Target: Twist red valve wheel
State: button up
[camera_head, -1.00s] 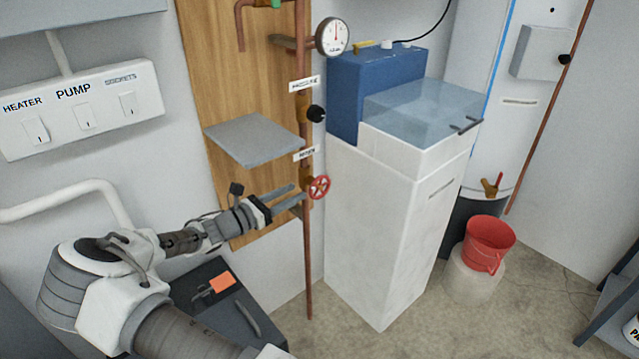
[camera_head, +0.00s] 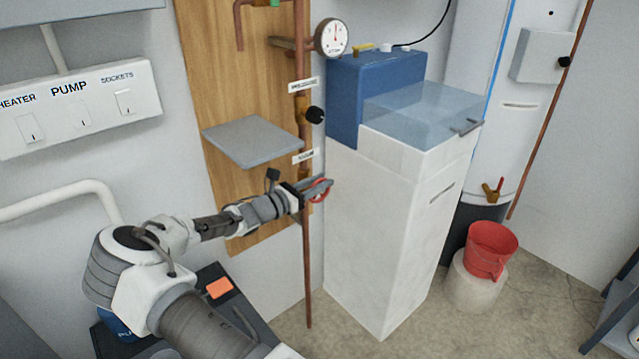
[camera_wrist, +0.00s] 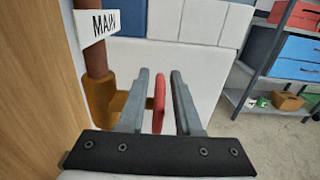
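The red valve wheel (camera_head: 323,198) is on the copper pipe low on the wooden board, partly hidden by my fingers in the head view. In the wrist view the wheel (camera_wrist: 159,100) stands edge-on between the two grey fingers of my gripper (camera_wrist: 160,76). A narrow gap shows on each side of it, so the fingers straddle the rim without closing on it. In the head view my gripper (camera_head: 322,186) is at the wheel. The brown valve body (camera_wrist: 101,100) is just left of the fingers.
A "MAIN" label (camera_wrist: 99,24) hangs on the pipe above the valve. A grey shelf (camera_head: 252,140) juts out above my gripper. A white cabinet (camera_head: 375,240) stands close to the right of the wheel. A red bucket (camera_head: 490,248) is farther right.

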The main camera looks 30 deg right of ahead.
grip_shut()
jog(key=shift+r+p, duration=0.2)
jog(key=shift+p, duration=0.35)
jog(key=shift+d+r+y+p, duration=0.15)
jog(key=shift+y+p, duration=0.45)
jog(key=shift+p, duration=0.6)
jog(key=y+p, duration=0.1)
jog(key=p, duration=0.1)
jog(key=shift+d+f+p, duration=0.2)
jog(key=shift+p, duration=0.15)
jog(key=shift+f+g+y+p, duration=0.25)
jog(key=shift+g+y+p, duration=0.05)
jog(key=shift+y, duration=0.2)
